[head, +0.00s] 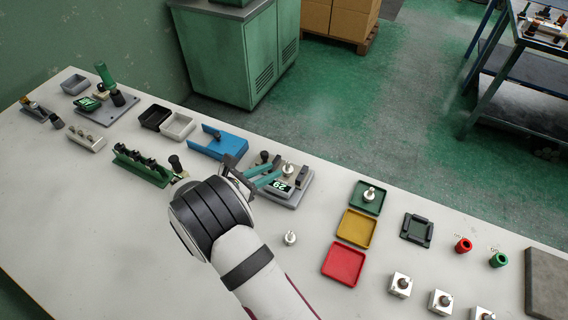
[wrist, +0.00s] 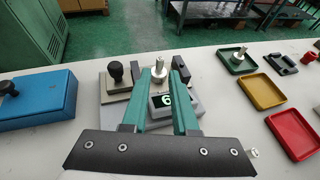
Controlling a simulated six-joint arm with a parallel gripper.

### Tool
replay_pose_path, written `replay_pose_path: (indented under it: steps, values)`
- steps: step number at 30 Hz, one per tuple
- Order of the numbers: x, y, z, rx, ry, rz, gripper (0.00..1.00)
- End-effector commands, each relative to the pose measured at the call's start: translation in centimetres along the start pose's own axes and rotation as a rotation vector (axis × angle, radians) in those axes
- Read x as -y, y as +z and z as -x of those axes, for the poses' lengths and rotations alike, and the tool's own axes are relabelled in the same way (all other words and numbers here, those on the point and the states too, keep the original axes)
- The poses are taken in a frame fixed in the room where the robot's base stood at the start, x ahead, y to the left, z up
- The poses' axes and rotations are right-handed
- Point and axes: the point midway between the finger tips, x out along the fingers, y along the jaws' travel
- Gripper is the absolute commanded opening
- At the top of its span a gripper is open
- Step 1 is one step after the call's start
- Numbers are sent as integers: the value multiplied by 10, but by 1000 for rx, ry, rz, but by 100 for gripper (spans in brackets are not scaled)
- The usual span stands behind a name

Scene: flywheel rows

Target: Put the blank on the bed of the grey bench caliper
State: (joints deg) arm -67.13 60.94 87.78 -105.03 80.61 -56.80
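The grey bench caliper (head: 290,198) stands on the table in front of my gripper, its lit display facing me in the wrist view (wrist: 185,120). A silvery blank (head: 288,169) with an upright stem stands on the caliper's bed; it also shows in the wrist view (wrist: 159,72). My gripper (head: 276,176) has its two teal fingers spread and empty, low over the caliper. In the wrist view its fingertips (wrist: 162,76) lie either side of the blank, with the blank just beyond them. Whether they touch it is hard to tell.
Another blank (head: 290,238) stands on bare table. A green tray (head: 368,204) holds a further blank; yellow (head: 356,229) and red (head: 343,264) trays are empty. A blue fixture (head: 222,146) stands left of the caliper. A black knob (wrist: 116,71) rises beside the bed.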

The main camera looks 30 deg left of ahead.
Motion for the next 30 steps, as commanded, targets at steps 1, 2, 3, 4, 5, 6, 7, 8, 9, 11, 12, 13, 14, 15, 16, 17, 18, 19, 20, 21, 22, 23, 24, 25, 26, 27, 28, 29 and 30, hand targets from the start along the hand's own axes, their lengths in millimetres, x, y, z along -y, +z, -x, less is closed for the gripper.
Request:
replay_pose_path:
  steps: [1,2,3,4,5,6,7,8,9,11,12,13,14,15,16,17,18,19,20,21,22,23,24,25,26,27,28,29,30]
  values:
    - [-1,0,6,0,2,0,27]
    - [0,0,8,1,2,-1,27]
    - [0,1,10,1,1,-1,27]
    - [0,0,11,1,0,-2,27]
    - [0,0,11,1,0,-2,27]
    - [1,1,11,0,-3,-5,27]
    - [4,5,9,-5,-15,-19,27]
    - [11,11,6,-13,-40,-49,27]
    - [28,27,-2,-33,-99,-125,27]
    - [75,62,-15,-78,-249,-319,27]
    - [121,87,-20,-112,-391,-502,27]
    - [161,104,-20,-134,-513,-663,27]
    - [202,118,-14,-151,-644,-840,27]
    - [256,129,2,-164,-825,-1084,27]
    - [290,132,18,-166,-955,-1266,27]
    - [319,132,38,-161,-1084,-1446,27]
    - [349,128,66,-149,-1247,-1676,27]
    - [365,123,86,-135,-1361,-1838,27]
    - [375,117,106,-120,-1466,-1990,27]
    - [383,109,128,-97,-1591,-2172,27]
    - [385,104,142,-82,-1675,-2292,27]
    - [385,99,153,-69,-1745,-2397,27]
    - [383,94,165,-52,-1825,-2511,27]
    - [381,91,171,43,1818,2504,27]
    - [379,89,176,35,1778,2453,27]
    - [377,87,180,28,1743,2403,27]
    - [376,86,182,25,1725,2378,27]
    - [375,86,183,23,1715,2363,27]
    - [374,85,184,23,1711,2355,27]
